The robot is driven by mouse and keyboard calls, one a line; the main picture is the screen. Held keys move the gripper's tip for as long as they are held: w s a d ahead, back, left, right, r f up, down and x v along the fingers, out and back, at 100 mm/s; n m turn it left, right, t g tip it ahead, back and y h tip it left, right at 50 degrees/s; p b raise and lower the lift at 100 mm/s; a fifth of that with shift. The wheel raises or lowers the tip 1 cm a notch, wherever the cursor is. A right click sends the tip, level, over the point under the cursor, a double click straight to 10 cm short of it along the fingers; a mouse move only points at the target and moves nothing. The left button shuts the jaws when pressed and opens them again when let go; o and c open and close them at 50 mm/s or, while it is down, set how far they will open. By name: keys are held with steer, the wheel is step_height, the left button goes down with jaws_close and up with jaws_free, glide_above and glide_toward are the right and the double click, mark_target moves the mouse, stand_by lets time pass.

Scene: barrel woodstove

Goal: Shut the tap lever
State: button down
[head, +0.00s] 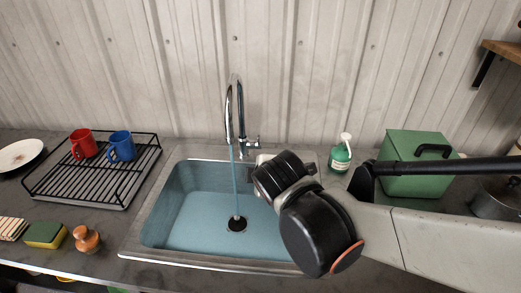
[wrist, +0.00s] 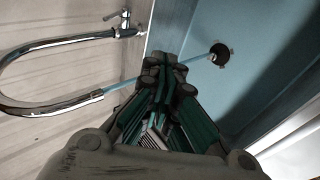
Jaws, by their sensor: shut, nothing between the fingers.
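The chrome tap (head: 234,105) stands behind the sink, with a tall curved spout. A blue stream of water (head: 236,188) runs from its spout to the drain; the stream also shows in the wrist view (wrist: 185,63). The tap lever (head: 253,143) is a small chrome handle on the right of the tap's base. In the wrist view the lever (wrist: 125,18) is at the top, beyond and left of my gripper (wrist: 165,62). My gripper is shut and empty, apart from the lever. In the head view my arm hides its fingers.
The steel sink (head: 150,243) has a blue basin, partly covered by my arm. A soap bottle (head: 340,157) and a green box (head: 412,165) stand to the right. A black rack (head: 95,178) with red and blue mugs stands left. A corrugated wall is close behind the tap.

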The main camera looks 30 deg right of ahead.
steer(key=w+d+f+n+t+h+b, duration=0.1)
steer(key=w+d+f+n+b, duration=0.1)
steer(key=w+n, duration=0.6)
steer(key=w+d+f+n+t+h+b, duration=0.1)
steer(key=w+d+f+n, duration=0.3)
steer(key=n, duration=0.7)
steer(key=shift+w+d+n+t+h+b, duration=0.4)
steer(key=shift+w+d+t+b, duration=0.3)
steer(key=shift+w+d, duration=1.1)
steer(key=shift+w+a, duration=0.45)
steer(key=shift+a, duration=0.05)
